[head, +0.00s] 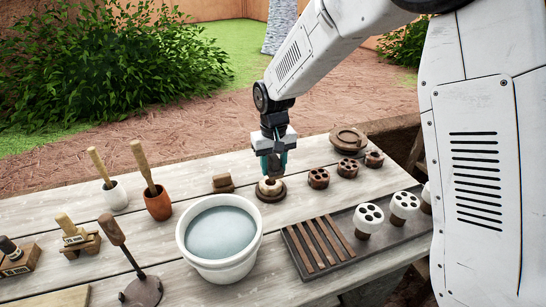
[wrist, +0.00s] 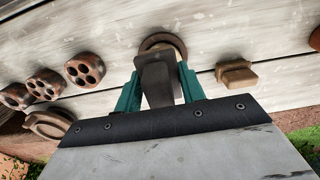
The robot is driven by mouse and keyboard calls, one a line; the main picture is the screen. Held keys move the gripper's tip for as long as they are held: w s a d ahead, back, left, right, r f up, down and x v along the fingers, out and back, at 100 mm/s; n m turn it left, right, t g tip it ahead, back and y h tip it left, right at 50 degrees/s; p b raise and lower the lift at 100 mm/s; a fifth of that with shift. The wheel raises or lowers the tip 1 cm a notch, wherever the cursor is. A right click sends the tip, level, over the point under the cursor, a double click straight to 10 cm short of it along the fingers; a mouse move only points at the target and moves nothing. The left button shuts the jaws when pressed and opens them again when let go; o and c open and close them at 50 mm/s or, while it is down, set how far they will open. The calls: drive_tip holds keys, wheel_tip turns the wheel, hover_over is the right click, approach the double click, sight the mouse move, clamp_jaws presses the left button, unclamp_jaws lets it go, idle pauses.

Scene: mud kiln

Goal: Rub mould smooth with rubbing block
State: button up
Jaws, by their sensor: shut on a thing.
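My gripper (head: 273,168) reaches down over the table, and its teal fingers are shut on a dark grey block, which I take for the rubbing block; it shows between them in the wrist view (wrist: 155,80). Right below it is a small round pale-tan piece, which I take for the mould (head: 270,186), on a dark brown round base (head: 272,197). In the wrist view the block hides most of the mould, and the brown rim of the base (wrist: 172,41) shows past the block's end. I cannot tell whether block and mould touch.
A white bowl of grey liquid (head: 222,235) stands in front. A small brown block (head: 222,183) lies left of the mould. Several holed brown discs (head: 318,178) stand to its right. A dark slatted tray (head: 352,252) holds white holed pieces (head: 369,214). Pots with wooden-handled tools (head: 157,203) stand left.

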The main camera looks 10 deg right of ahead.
drive_tip(key=shift+r, duration=1.35)
